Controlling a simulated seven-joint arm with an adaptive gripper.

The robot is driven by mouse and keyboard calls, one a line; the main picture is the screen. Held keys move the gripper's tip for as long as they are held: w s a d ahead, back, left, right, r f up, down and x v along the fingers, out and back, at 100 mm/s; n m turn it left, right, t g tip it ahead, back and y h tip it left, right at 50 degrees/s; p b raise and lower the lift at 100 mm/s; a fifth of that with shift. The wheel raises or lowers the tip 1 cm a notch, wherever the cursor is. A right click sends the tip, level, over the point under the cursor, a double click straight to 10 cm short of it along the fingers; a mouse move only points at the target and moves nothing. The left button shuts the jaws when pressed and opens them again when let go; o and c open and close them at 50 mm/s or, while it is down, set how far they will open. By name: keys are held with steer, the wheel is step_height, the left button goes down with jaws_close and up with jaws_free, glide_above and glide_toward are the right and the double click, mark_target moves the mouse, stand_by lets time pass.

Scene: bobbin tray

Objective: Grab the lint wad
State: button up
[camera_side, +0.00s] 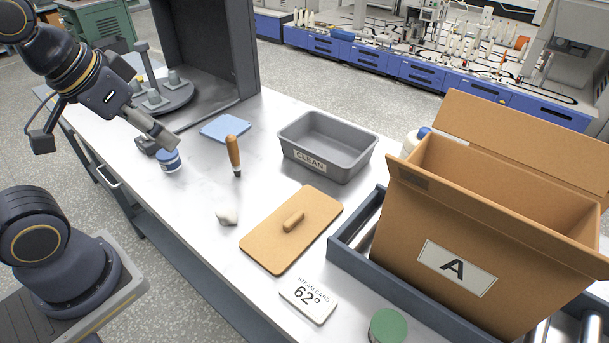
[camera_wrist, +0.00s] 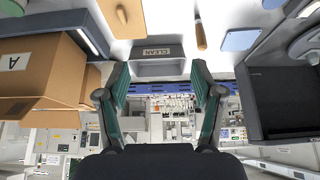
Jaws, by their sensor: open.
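The lint wad (camera_side: 227,216) is a small, off-white lump lying on the bench top, left of the tan lid and below the wooden-handled tool in the side view. I do not see it in the wrist view. My gripper (camera_side: 162,142) is up at the left in the side view, by the blue jar and well apart from the wad. In the wrist view my gripper (camera_wrist: 161,80) has its two fingers spread wide with nothing between them.
The tan lid (camera_side: 268,243) with a knob, a grey CLEAN bin (camera_side: 310,168), a blue jar (camera_side: 169,163), a blue pad (camera_side: 225,128) and a 62° card (camera_side: 309,299) are around. Box A (camera_side: 420,215) stands right.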

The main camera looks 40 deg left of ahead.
steer(key=shift+o, duration=0.9)
steer(key=m+g, duration=0.6)
steer(key=m, duration=0.1)
glide_above(225, 210)
steer(key=f, duration=2.2)
steer(key=shift+d+f, duration=0.25)
steer(key=shift+f, duration=0.05)
steer(key=shift+a+f, duration=0.15)
steer(key=shift+f, duration=2.85)
steer(key=c, duration=0.8)
